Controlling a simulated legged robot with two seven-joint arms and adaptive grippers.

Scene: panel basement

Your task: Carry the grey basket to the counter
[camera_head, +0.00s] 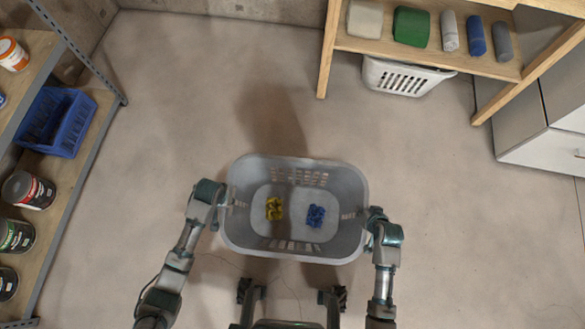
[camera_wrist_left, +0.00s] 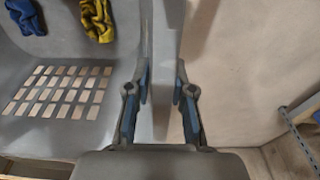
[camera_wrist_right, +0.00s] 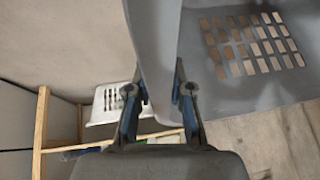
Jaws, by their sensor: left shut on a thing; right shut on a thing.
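The grey basket (camera_head: 295,248) is held off the floor in front of me in the head view, with slotted walls. A yellow cloth (camera_head: 274,208) and a blue cloth (camera_head: 316,215) lie inside it. My left gripper (camera_head: 226,199) is shut on the basket's left rim; the left wrist view shows the fingers (camera_wrist_left: 160,88) on both sides of the wall. My right gripper (camera_head: 368,222) is shut on the right rim; the right wrist view shows its fingers (camera_wrist_right: 160,88) astride the wall. No counter can be made out for certain.
A wooden shelf unit (camera_head: 440,55) with folded and rolled towels stands at the upper right, a white basket (camera_head: 402,77) under it. White drawers (camera_head: 545,150) are at right. A metal-framed rack (camera_head: 62,190) with cans and a blue crate (camera_head: 56,122) is at left. The floor between is clear.

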